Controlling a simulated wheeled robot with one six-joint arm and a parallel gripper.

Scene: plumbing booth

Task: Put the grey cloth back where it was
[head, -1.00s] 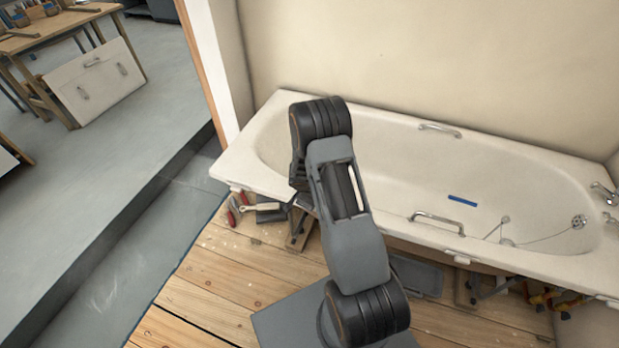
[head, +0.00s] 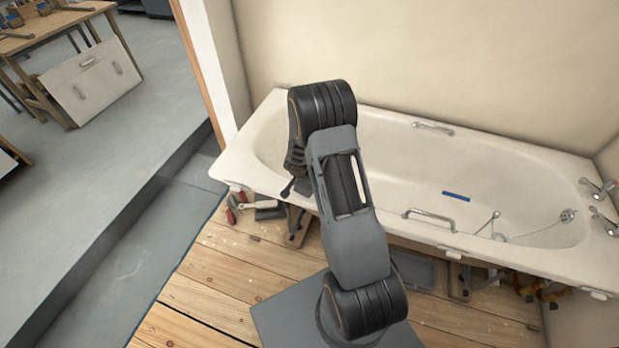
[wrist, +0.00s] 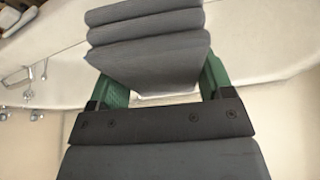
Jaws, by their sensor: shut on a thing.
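The grey cloth (wrist: 150,60) is a thick folded stack with several rounded layers. It fills the space between the green fingers of my gripper (wrist: 162,82) in the wrist view. My gripper is shut on it. In the head view my gripper (head: 291,186) is mostly hidden behind my own arm, by the front rim of the white bathtub (head: 240,165) near its left end. I cannot clearly make out the cloth in the head view.
A blue strip (head: 456,196) lies in the bathtub. Two metal grab rails (head: 428,219) and the taps (head: 603,190) stick up from its rim. Red-handled tools (head: 231,212) lie under its left front. Wooden boards (head: 215,275) are clear at front left.

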